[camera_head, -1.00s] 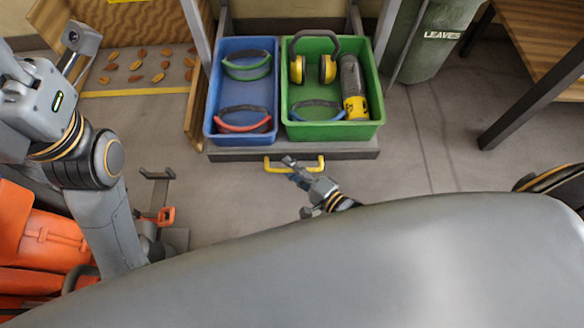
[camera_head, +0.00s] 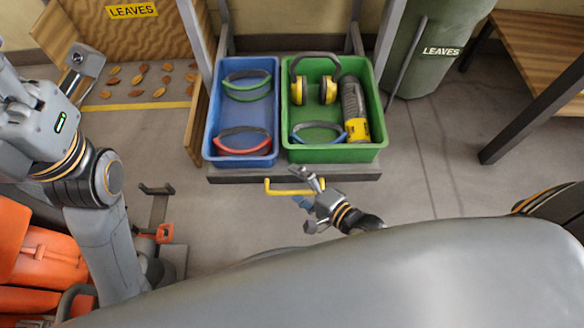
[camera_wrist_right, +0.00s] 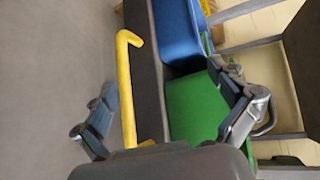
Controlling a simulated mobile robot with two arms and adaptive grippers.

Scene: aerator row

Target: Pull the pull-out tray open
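The pull-out tray (camera_head: 225,177) is a dark, low shelf with a long front edge, bearing a blue bin and a green bin. Its yellow bar handle (camera_head: 268,188) sticks out at the front; it also shows in the wrist view (camera_wrist_right: 126,85). My right gripper (camera_head: 302,187) is at the right part of the handle. In the wrist view its fingers (camera_wrist_right: 165,85) are spread wide, with the handle and tray edge lying between them in the picture; contact cannot be seen. The handle's near end is partly hidden by the gripper body.
The blue bin (camera_head: 212,120) and green bin (camera_head: 370,153) hold headbands, ear muffs and a canister. A wooden leaf crate (camera_head: 197,125) stands left, a green LEAVES bin (camera_head: 425,65) and a wooden table (camera_head: 545,40) right.

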